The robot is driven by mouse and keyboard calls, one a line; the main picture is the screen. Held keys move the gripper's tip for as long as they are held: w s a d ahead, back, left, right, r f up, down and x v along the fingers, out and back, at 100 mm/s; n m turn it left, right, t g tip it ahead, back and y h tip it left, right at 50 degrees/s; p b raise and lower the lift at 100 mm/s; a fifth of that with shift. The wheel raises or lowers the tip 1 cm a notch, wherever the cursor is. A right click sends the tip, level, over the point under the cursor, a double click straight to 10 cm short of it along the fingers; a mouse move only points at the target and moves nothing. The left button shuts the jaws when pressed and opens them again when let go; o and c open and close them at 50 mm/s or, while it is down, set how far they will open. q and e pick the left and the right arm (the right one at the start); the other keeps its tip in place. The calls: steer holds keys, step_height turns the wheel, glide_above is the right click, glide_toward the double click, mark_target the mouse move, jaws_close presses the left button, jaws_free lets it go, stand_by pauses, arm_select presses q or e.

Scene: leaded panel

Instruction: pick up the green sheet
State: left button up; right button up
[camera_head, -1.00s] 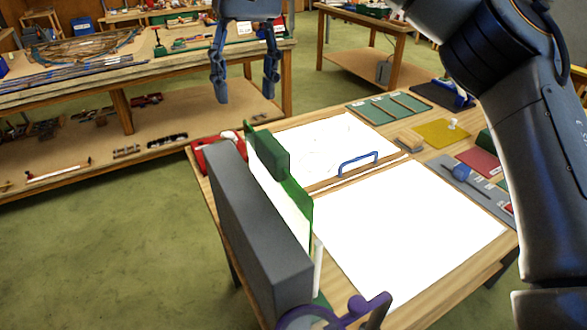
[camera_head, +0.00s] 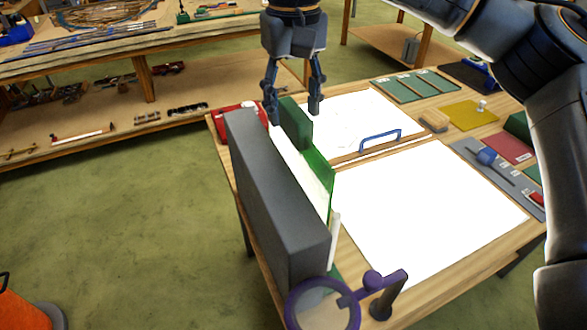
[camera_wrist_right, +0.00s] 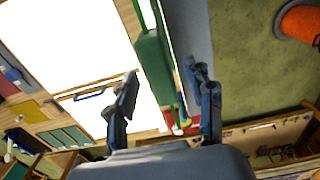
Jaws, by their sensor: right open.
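The green sheet (camera_head: 318,180) stands upright on edge beside a long grey block (camera_head: 275,195) on the table's left side. A dark green block (camera_head: 296,124) sits at its upper edge, and it also shows in the right wrist view (camera_wrist_right: 154,68). My right gripper (camera_head: 294,116) is open, pointing down, with one finger on each side of the dark green block. In the right wrist view the fingers (camera_wrist_right: 160,75) flank this block with space on the left; contact cannot be told. My left gripper is out of view.
A white panel (camera_head: 425,205) covers the table's middle, with a blue handle (camera_head: 380,139) behind it. A purple ring-shaped tool (camera_head: 322,305) stands at the near edge. A red case (camera_head: 232,122) lies at the far left corner. Green pieces (camera_head: 415,85) and a yellow sheet (camera_head: 470,115) lie farther right.

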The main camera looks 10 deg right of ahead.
step_height(320, 180, down, 2)
steer(key=shift+w+d+f, duration=0.1)
steer(key=shift+d, duration=0.05)
steer(key=c, duration=1.1)
steer(key=shift+r, duration=0.2)
jaws_close()
